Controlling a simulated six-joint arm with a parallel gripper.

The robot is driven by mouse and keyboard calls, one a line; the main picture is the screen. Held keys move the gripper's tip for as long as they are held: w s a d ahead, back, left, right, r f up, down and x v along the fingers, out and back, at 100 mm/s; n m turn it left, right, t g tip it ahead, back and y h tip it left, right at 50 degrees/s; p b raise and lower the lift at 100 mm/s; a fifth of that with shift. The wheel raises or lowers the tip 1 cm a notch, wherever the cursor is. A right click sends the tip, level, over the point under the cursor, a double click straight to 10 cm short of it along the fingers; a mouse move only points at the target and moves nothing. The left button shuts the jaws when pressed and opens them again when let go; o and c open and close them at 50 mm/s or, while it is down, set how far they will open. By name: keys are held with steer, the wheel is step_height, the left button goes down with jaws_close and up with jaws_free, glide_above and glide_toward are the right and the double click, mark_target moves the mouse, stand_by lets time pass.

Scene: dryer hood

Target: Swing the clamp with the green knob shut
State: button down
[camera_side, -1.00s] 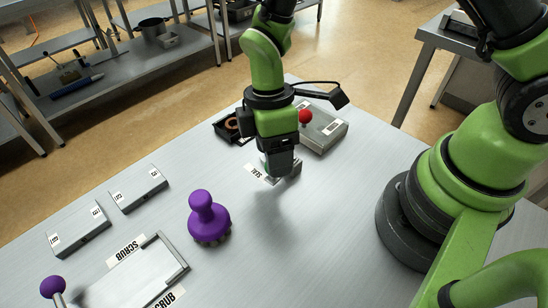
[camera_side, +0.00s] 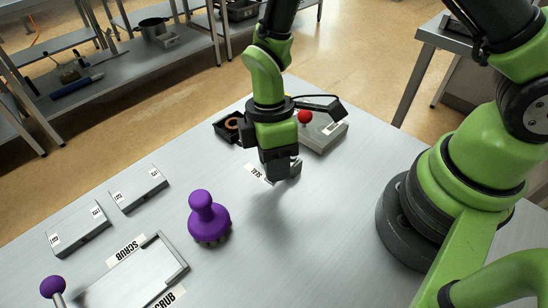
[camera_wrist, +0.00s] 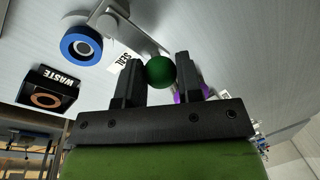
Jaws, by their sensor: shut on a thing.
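The green knob (camera_wrist: 161,72) sits between the two dark fingers of my gripper (camera_wrist: 159,66) in the wrist view, and my gripper is shut on it. The clamp's grey metal arm (camera_wrist: 137,27) runs from the knob up and left, beside a blue ring (camera_wrist: 82,46) with a pale centre. In the side view my gripper (camera_side: 283,173) is low over the table beside the SEAL label (camera_side: 257,173). There the knob and most of the clamp are hidden behind it. I cannot tell whether the clamp's arm touches the ring.
A purple-handled brush (camera_side: 209,218) stands left of my gripper. A grey box with a red button (camera_side: 322,131) and a black WASTE bin (camera_side: 228,126) are behind it. A SCRUB tray (camera_side: 178,261) lies at the front left. The table (camera_side: 310,240) in front is clear.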

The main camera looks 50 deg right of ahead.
steer(key=shift+w, duration=0.1)
steer(key=m, duration=0.1)
steer(key=w+m, duration=0.1)
steer(key=m, duration=0.1)
steer(key=w+m, duration=0.1)
steer(key=shift+d+m+t+y, duration=0.2)
steer(key=shift+m+t+y, duration=0.1)
steer(key=shift+m+y, duration=0.1)
steer(key=w+m, duration=0.1)
steer(key=m, duration=0.1)
steer(key=d+m, duration=0.1)
steer(key=m, duration=0.1)
steer(key=shift+w+t, duration=0.4)
steer(key=m, duration=0.1)
steer(key=d+m, duration=0.1)
steer(key=m, duration=0.1)
steer(key=w+m+t, duration=0.1)
steer(key=m, duration=0.1)
steer(key=shift+w+d, duration=0.1)
steer(key=shift+d, duration=0.3)
steer(key=shift+w+d+m+t, duration=0.2)
steer(key=shift+d+m, duration=0.4)
steer(key=shift+m, duration=0.65)
steer(key=shift+w+d+m+t, duration=0.15)
steer(key=shift+d+m, duration=0.4)
steer(key=shift+m, duration=0.7)
steer(key=shift+s+d, duration=0.1)
steer(key=c, duration=0.8)
jaws_free()
